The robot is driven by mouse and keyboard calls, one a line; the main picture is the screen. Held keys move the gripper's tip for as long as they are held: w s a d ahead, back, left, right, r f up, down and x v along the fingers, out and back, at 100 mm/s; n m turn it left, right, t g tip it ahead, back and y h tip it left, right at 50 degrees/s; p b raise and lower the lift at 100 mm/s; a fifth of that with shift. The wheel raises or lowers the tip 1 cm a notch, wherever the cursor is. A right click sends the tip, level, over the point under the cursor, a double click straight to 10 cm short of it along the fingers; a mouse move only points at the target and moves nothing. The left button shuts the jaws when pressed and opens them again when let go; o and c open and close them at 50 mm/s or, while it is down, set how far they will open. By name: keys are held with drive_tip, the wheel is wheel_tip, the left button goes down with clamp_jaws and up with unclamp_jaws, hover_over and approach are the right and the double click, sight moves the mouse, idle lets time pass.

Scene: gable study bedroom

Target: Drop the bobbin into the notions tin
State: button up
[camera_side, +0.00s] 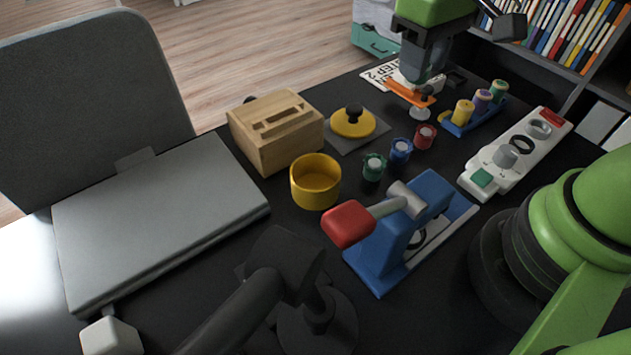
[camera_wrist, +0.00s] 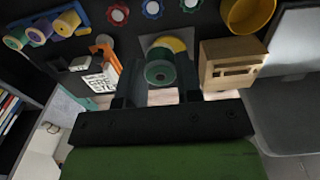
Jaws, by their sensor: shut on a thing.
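In the wrist view, my gripper (camera_wrist: 159,82) is shut on a dark green bobbin (camera_wrist: 160,73) with a pale centre, one finger on each side. In the side view my gripper (camera_side: 418,82) hangs at the upper right, where I cannot make out the bobbin clearly. The notions tin appears to be the open yellow round tin (camera_side: 315,184); it stands upright left of my gripper, nearer the side camera, and shows at the top right of the wrist view (camera_wrist: 247,14). A yellow lid (camera_side: 347,125) with a black knob lies on a grey square behind the tin.
A wooden slotted box (camera_side: 277,133) stands beside the tin. A blue spool rack (camera_side: 476,118), white panel (camera_side: 515,151), orange item (camera_side: 408,93) and blue press with red handle (camera_side: 414,230) are nearby.

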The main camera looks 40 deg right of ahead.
drive_tip(key=w+a+f, duration=0.1)
drive_tip(key=w+a, duration=0.2)
drive_tip(key=a, duration=1)
wheel_tip(320, 180, down, 6)
drive_tip(key=shift+a, duration=0.35)
drive_tip(key=o, duration=1)
wheel_tip(320, 180, up, 10)
drive_tip(key=shift+f, duration=0.1)
